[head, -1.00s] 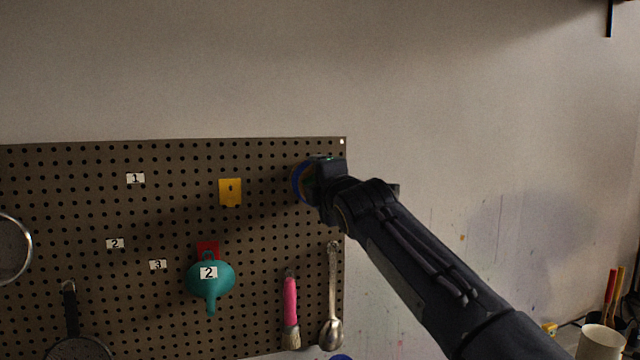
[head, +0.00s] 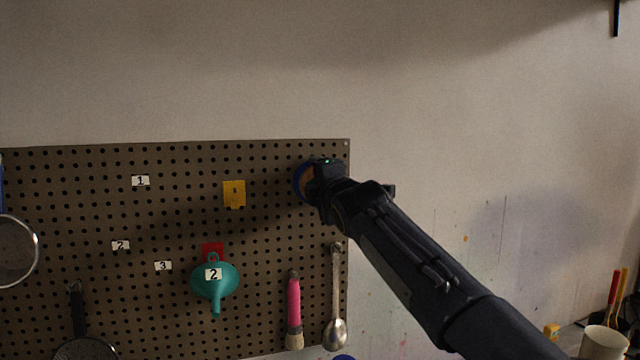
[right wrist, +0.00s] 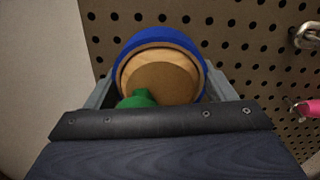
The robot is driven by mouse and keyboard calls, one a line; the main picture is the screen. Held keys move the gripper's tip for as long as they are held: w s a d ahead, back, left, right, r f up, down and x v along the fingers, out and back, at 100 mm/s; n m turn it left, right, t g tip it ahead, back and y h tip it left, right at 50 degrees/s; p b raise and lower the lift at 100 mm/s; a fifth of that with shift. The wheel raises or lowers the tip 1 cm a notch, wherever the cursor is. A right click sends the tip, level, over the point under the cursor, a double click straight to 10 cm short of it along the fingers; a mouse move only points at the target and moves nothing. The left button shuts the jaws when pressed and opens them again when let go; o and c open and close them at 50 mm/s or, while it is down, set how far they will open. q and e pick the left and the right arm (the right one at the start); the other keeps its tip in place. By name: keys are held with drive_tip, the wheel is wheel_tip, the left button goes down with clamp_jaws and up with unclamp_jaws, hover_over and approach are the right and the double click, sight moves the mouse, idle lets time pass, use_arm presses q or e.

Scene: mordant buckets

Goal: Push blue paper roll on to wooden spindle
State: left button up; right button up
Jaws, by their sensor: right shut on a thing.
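The blue paper roll (head: 298,182) is at the upper right of the pegboard, mostly hidden behind my right gripper (head: 318,181) in the head view. In the right wrist view, the blue roll (right wrist: 160,38) is a ring around a tan round piece (right wrist: 160,80). I cannot tell whether this is the wooden spindle's end or the roll's core, or how far the roll is on. My right gripper (right wrist: 160,88) is shut on the roll, a finger at each side. A green rounded piece (right wrist: 138,99) overlaps the tan face. My left gripper is out of view.
The pegboard (head: 180,220) holds a yellow hook plate (head: 234,194), a teal funnel (head: 214,280), a pink-handled brush (head: 293,305), a metal spoon (head: 336,300) and a strainer (head: 15,252). Bare wall is to the right. A white cup (head: 602,343) stands at lower right.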

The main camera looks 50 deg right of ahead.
drive_tip(key=o, duration=1)
drive_tip(key=shift+o, duration=0.2)
drive_tip(key=shift+s+a+f+b, duration=0.15)
drive_tip(key=shift+s+b, duration=0.1)
drive_tip(key=shift+b, duration=0.05)
drive_tip(key=b+v, duration=0.2)
drive_tip(key=v, duration=0.5)
